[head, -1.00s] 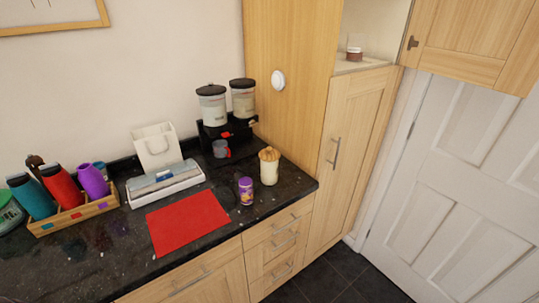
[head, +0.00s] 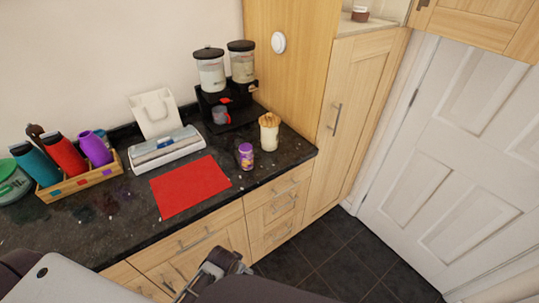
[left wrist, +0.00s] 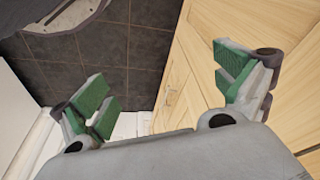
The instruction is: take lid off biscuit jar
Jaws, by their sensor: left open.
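The biscuit jar (head: 269,137) appears to be the cream jar with a tan, ridged top, standing upright near the counter's right front edge. Its tan lid (head: 269,119) sits on it. My left gripper (left wrist: 163,73) is open and empty in the left wrist view, its green-padded fingers wide apart. Floor tiles and wooden cabinet fronts lie beyond the fingers. The jar does not show in that view. In the head view, parts of my arm come in at the bottom, below the counter edge and away from the jar. My right gripper cannot be made out.
A small purple-lidded jar (head: 246,157) stands left of the biscuit jar. A red mat (head: 190,187) lies farther left. Behind are a black dispenser stand (head: 226,109) and a grey-red mug (head: 221,115). A tall wooden cupboard (head: 340,115) rises at the right.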

